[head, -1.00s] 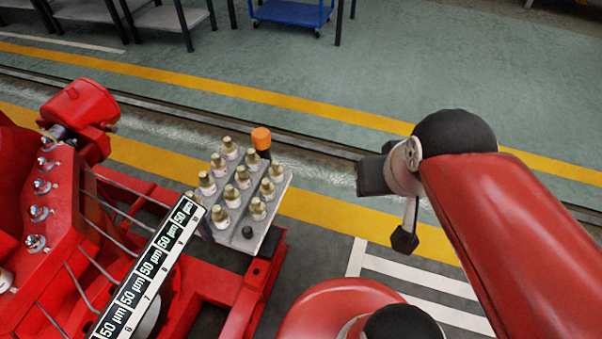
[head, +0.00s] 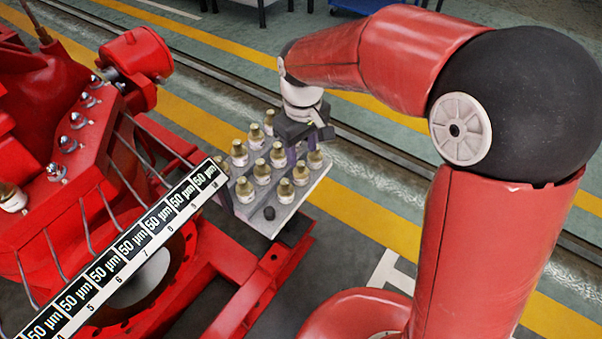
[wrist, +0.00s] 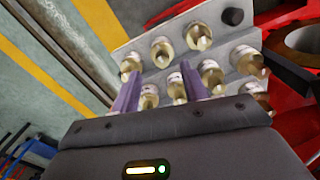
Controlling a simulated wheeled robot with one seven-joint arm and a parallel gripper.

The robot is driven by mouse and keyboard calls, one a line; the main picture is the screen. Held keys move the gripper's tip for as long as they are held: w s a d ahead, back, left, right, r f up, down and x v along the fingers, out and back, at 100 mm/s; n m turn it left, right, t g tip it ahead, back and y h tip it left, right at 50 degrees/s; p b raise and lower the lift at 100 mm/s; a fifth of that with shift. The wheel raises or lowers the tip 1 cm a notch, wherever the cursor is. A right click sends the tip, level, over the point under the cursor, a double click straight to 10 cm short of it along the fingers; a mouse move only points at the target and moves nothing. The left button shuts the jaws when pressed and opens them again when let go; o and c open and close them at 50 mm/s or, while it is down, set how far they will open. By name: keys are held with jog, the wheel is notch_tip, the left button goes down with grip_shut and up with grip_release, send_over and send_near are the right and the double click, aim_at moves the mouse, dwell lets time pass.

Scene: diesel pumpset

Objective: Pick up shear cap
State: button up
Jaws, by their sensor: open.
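Several small brass-topped, white-bodied pieces (head: 262,171) stand in rows on a grey block (head: 270,227) in the head view. They also show in the wrist view (wrist: 197,37). I cannot tell which piece is the shear cap. My gripper (head: 302,150) is over the block's back right part, pointing down. In the wrist view its two purple fingers (wrist: 161,68) are open, with brass-and-white pieces showing between and beyond them. I cannot tell whether the fingers touch any piece. The gripper hides part of the back rows.
A black knob (head: 269,212) sits on the block's front corner. A red engine (head: 60,150) with thin pipes (head: 125,175) stands left. A black-and-white scale strip (head: 130,245) crosses in front. Red frame rails (head: 240,300) run below the block. Floor behind is open.

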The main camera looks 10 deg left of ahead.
aim_at(301, 163)
notch_tip(301, 163, down, 8)
jog(key=shift+s+a+r+b, duration=0.1)
jog(key=shift+s+r+b, duration=0.1)
jog(key=shift+b, duration=0.15)
jog(key=c, duration=0.7)
